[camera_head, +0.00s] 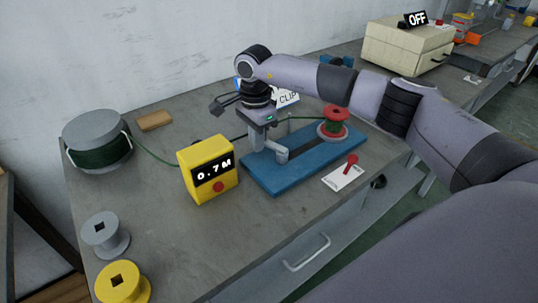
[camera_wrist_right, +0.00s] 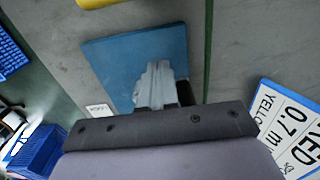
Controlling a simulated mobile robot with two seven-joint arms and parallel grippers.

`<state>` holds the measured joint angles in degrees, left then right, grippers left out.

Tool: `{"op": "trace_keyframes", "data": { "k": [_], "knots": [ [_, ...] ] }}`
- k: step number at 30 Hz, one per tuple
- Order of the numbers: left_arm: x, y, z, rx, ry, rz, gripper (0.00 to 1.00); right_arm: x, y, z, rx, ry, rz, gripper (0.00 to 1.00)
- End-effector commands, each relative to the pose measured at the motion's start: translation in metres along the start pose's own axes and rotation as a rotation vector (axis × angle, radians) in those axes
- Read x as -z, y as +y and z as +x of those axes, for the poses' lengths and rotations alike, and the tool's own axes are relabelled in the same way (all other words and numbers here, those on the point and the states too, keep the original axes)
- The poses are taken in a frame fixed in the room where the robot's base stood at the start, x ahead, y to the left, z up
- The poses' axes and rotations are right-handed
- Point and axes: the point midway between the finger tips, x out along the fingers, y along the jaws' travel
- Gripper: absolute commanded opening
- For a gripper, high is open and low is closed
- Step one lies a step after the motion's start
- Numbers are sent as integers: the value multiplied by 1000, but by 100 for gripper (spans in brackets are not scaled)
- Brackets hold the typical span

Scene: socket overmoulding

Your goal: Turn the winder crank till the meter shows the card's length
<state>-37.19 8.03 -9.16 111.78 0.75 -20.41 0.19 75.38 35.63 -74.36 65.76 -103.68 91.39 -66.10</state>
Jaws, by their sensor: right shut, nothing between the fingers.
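The yellow meter (camera_head: 208,168) reads 0.7 M. The winder has a blue base (camera_head: 305,160), a grey crank part (camera_head: 268,156) and a red spool (camera_head: 334,121) with green cable. My right gripper (camera_head: 266,127) is shut and empty, just above the grey part; whether it touches is unclear. The grey part also shows in the right wrist view (camera_wrist_right: 158,82), directly ahead of the gripper. The white card (camera_head: 288,98) is partly hidden behind my arm; in the right wrist view the card (camera_wrist_right: 285,130) shows RED, 0.7 m and part of YELLOW. My left gripper is out of view.
A grey drum (camera_head: 97,137) of green cable stands at the back left, its cable running to the meter. Grey (camera_head: 105,235) and yellow (camera_head: 122,284) spools stand at the left front. A plate with a red lever (camera_head: 346,172) sits near the front edge. A tan block (camera_head: 154,120) lies behind.

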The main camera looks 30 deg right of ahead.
Motion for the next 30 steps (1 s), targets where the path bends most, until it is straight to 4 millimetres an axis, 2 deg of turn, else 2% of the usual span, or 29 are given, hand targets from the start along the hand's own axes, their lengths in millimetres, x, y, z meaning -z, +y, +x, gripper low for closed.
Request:
{"op": "trace_keyframes", "data": {
  "k": [11, 30],
  "knots": [
    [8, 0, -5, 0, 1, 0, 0, -5, 7, -6, 0, 0, 0, 0],
    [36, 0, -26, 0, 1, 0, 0, -5, 6, -58, 0, 0, -1, 0]
  ]
}}
